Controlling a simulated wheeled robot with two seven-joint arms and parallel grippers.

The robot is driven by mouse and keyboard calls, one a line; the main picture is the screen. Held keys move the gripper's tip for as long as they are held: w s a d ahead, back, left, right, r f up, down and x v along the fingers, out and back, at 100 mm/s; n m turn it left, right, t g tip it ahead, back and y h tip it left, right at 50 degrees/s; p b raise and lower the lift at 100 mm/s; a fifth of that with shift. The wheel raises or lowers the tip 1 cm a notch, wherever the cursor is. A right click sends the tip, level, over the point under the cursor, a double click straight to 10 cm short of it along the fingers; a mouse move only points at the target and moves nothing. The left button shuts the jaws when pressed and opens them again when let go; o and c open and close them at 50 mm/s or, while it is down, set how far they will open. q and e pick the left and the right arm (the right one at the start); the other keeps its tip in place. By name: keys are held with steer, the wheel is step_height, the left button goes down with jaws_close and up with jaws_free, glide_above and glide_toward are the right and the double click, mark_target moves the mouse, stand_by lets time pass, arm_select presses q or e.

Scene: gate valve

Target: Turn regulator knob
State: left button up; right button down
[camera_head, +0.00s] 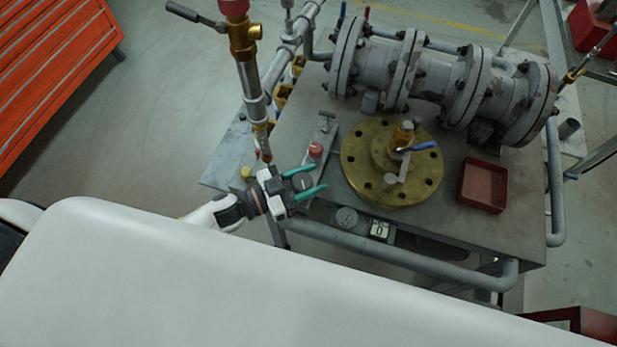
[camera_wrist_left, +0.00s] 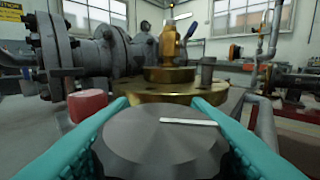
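The regulator knob appears to be the dark grey round knob (camera_wrist_left: 150,145) with a white line on its face in the left wrist view. It fills the space between the teal fingers of my left gripper (camera_wrist_left: 161,103). In the head view the left gripper (camera_head: 318,190) points right at the table's left front part, with its fingers apart and the grey knob (camera_head: 302,181) between them. The fingers are open around the knob; whether they touch its sides I cannot tell. My right gripper is not in view.
A red knob (camera_head: 316,150) stands just behind the left gripper. A brass flange (camera_head: 355,172) with a blue-handled valve and a red tray (camera_head: 482,186) lie to the right. Grey pipework (camera_head: 440,80) runs along the back. A small display (camera_head: 380,229) reads 0 at the front edge.

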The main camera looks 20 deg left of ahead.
arm_select(q)
steer(key=shift+c, duration=1)
steer(key=shift+m+g+h, duration=0.6)
steer(key=shift+m+g, duration=0.2)
steer(key=shift+g, duration=0.1)
steer(key=shift+s+d+m+g+h+b, duration=0.1)
steer(key=shift+s+m+g+h+b, duration=0.15)
steer(key=shift+m+g+h, duration=0.65)
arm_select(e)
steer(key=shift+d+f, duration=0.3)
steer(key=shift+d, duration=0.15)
arm_select(q)
steer(key=o, duration=1)
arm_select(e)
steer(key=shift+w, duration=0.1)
arm_select(q)
steer(key=shift+s+a+f, duration=0.1)
steer(key=shift+s+a, duration=0.1)
steer(key=shift+a, duration=0.25)
steer(key=b+v, duration=0.2)
steer(key=v, duration=0.9)
steer(key=shift+r, duration=0.4)
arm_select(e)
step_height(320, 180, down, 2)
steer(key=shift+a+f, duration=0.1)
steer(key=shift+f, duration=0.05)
